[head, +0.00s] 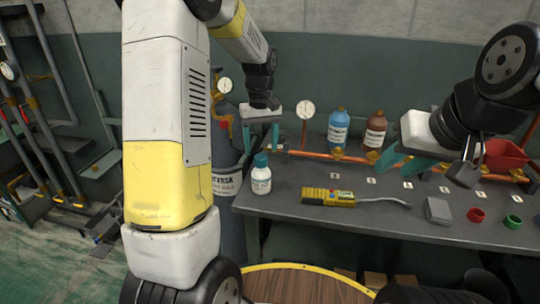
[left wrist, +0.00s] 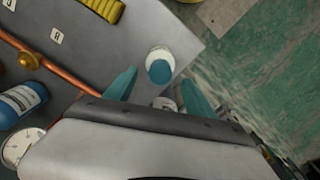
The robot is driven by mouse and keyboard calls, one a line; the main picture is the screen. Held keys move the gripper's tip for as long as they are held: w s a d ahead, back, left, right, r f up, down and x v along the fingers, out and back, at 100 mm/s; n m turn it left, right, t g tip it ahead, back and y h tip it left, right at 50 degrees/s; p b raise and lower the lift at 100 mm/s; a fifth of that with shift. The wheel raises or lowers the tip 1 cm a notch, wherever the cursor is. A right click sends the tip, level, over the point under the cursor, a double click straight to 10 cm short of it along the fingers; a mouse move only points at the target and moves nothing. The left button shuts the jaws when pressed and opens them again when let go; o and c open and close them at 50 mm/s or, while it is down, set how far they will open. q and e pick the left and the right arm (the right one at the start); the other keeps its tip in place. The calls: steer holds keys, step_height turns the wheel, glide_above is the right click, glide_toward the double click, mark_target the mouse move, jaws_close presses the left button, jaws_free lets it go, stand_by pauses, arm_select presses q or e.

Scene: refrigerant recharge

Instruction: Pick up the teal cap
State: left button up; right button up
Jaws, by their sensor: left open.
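The teal cap (head: 261,159) sits on a small white bottle (head: 261,181) standing upright at the bench's left end. In the left wrist view the teal cap (left wrist: 160,71) is seen from above, near the gap between the fingertips. My left gripper (head: 261,140) is open and empty, pointing down above the cap, apart from it in the head view. Its two teal fingers also show in the left wrist view (left wrist: 160,80), one on each side of the cap. My right gripper (head: 428,162) is over the bench's right part, with its teal fingers spread and nothing visible between them.
A yellow tool (head: 328,197) lies right of the bottle on the grey bench (head: 350,218). A copper pipe (head: 320,155) with a gauge (head: 306,110) runs behind. Blue (head: 338,127) and brown (head: 375,131) bottles stand at the back. A gas cylinder (head: 226,150) is beside the bench.

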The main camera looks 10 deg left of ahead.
mark_target(261, 156)
arm_select(q)
step_height(261, 156, down, 5)
steer(key=shift+w+a+f, duration=0.1)
steer(key=shift+w+a, duration=0.05)
steer(key=c, duration=1.1)
